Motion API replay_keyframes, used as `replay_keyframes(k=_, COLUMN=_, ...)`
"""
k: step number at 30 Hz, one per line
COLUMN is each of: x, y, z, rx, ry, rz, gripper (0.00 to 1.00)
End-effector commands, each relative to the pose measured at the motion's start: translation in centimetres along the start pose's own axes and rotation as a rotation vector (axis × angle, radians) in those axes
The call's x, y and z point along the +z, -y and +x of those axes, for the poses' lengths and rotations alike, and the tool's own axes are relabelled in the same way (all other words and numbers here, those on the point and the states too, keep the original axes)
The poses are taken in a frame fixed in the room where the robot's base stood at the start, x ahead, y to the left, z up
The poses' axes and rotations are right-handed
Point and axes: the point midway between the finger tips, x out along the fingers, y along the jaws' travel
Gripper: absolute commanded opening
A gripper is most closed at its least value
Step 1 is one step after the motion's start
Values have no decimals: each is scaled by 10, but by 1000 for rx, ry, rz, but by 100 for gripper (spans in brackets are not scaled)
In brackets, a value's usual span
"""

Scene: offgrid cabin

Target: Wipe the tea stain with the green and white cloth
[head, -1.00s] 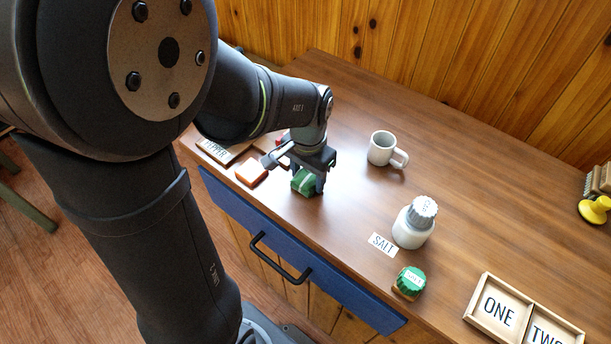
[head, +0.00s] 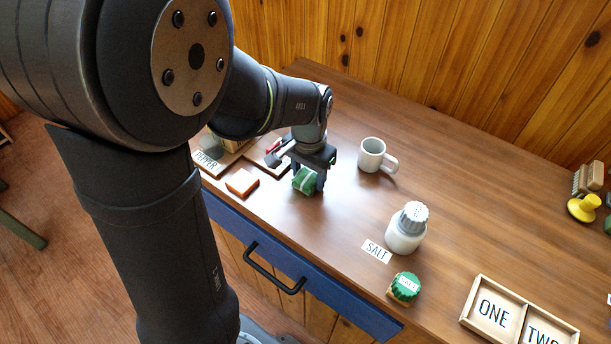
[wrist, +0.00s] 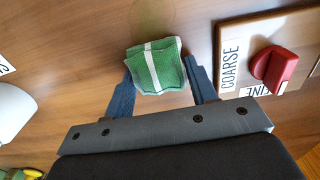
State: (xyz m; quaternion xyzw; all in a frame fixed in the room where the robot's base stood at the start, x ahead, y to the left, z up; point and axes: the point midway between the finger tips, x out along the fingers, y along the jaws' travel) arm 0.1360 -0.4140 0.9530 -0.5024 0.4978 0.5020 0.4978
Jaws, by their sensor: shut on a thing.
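The green cloth with a white stripe (head: 304,181) is on the wooden counter near its front edge. In the wrist view, the cloth (wrist: 155,68) is a folded pad between my two fingers. My gripper (head: 309,182) points down and is shut on the cloth; its fingers also show in the wrist view (wrist: 159,75). A faint yellowish-brown patch, the tea stain (wrist: 152,18), shows on the counter just beyond the cloth in the wrist view. The cloth may cover part of it. I cannot make out the stain in the head view.
An orange block (head: 242,182) lies left of the cloth. A board with a red knob (wrist: 275,67) marked COARSE is close to the right finger in the wrist view. A mug (head: 376,156), salt shaker (head: 406,230) and green-topped item (head: 405,286) stand to the right. Counter between cloth and mug is clear.

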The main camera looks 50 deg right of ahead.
Motion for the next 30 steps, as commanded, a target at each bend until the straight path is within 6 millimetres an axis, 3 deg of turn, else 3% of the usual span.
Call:
replay_keyframes(k=14, x=0, y=-1, z=1, rx=0, ry=1, rz=0, gripper=34)
replay_keyframes(k=30, x=20, y=-1, z=1, rx=1, ry=3, rz=-1, gripper=34)
